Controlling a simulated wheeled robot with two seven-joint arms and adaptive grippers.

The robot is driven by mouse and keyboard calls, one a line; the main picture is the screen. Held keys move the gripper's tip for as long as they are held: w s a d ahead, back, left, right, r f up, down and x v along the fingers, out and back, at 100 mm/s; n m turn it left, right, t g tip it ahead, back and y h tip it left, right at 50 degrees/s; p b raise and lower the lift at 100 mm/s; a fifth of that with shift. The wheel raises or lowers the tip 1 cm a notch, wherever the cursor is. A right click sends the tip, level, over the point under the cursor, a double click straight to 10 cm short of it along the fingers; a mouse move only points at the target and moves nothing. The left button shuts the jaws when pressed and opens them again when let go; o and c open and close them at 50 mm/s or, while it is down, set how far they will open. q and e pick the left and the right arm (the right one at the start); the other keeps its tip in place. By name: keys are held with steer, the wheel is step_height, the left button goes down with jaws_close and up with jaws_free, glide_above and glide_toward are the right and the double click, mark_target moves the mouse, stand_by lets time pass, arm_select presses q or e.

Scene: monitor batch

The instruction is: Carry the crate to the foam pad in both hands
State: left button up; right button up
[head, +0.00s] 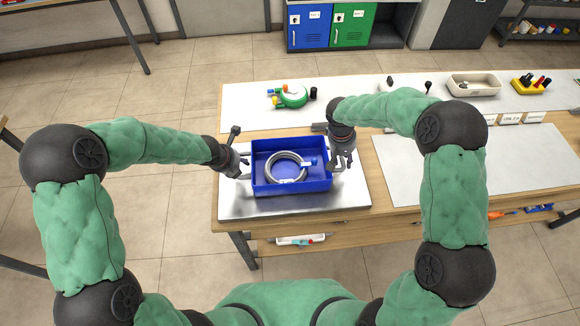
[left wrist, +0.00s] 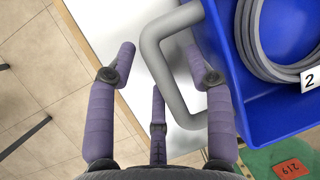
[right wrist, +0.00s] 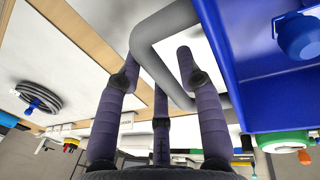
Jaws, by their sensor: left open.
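The blue crate (head: 291,188) stands on a shiny plate (head: 240,208) at the table's left end. A grey coiled hose (head: 272,178) with a white tag lies inside it. My left gripper (head: 244,165) is at the crate's left side; in the left wrist view its fingers stand apart around the grey crate handle (left wrist: 165,75). My right gripper (head: 343,162) is at the right side; in the right wrist view its fingers stand apart around the other handle (right wrist: 160,67), with a visible gap. A flat light grey pad (head: 520,160) lies to the right, probably the foam pad.
A green round device (head: 293,97), a cream tray (head: 473,86) and a yellow holder (head: 530,86) stand along the table's back. White labels stand behind the pad. Bare wood separates plate and pad. Blue (head: 308,30) and green lockers stand beyond the table.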

arm_select(q)
steer(key=c, duration=0.9)
arm_select(e)
jaws_close()
arm_select(q)
jaws_close()
steer(key=shift+r, duration=0.25)
arm_select(e)
steer(key=shift+r, duration=0.2)
